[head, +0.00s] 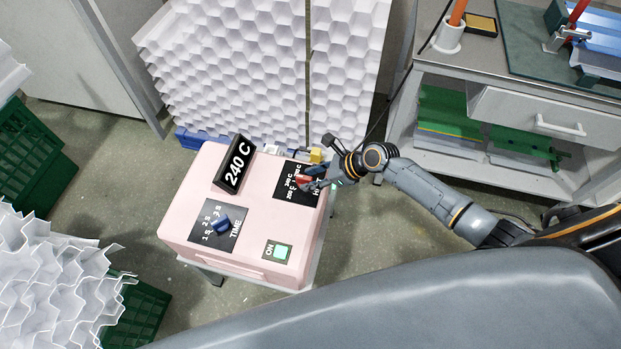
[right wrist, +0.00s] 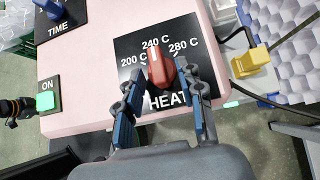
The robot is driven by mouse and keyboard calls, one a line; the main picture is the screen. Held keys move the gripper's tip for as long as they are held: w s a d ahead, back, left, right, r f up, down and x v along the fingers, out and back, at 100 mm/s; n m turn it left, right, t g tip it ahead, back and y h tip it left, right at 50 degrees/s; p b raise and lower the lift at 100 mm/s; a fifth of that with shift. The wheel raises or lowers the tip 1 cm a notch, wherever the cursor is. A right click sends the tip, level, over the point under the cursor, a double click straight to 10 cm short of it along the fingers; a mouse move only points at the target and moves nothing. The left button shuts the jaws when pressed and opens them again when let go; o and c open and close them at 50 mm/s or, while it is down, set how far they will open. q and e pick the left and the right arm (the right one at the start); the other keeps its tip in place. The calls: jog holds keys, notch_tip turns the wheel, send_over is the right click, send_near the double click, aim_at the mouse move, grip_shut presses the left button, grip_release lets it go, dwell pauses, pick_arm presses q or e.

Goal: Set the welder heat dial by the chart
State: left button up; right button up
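The pink welder (head: 180,215) stands below me with a tilted black sign (head: 233,165) reading 240 C. Its red heat dial (right wrist: 160,68) sits on a black plate marked 200 C, 240 C and 280 C. The dial's white mark points up, slightly left, close to the 240 C label. My right gripper (right wrist: 161,80) is open, its blue-padded fingers apart on either side of the dial's lower part. I cannot tell whether they touch it. In the head view this gripper (head: 314,182) partly hides the dial. A black, orange-marked part at the wrist view's left edge may be my left gripper (right wrist: 16,107).
The blue time dial (head: 221,224) and green ON button (head: 281,252) share the welder's top. Stacked white corrugated sheets (head: 345,60) stand behind it, and green crates (head: 35,165) lie left. A bench (head: 500,50) stands at the right.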

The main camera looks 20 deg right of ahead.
jog(key=shift+w+a+f, duration=0.15)
jog(key=shift+a+f, duration=0.1)
jog(key=shift+f, duration=0.05)
jog(key=shift+c, duration=0.4)
grip_shut()
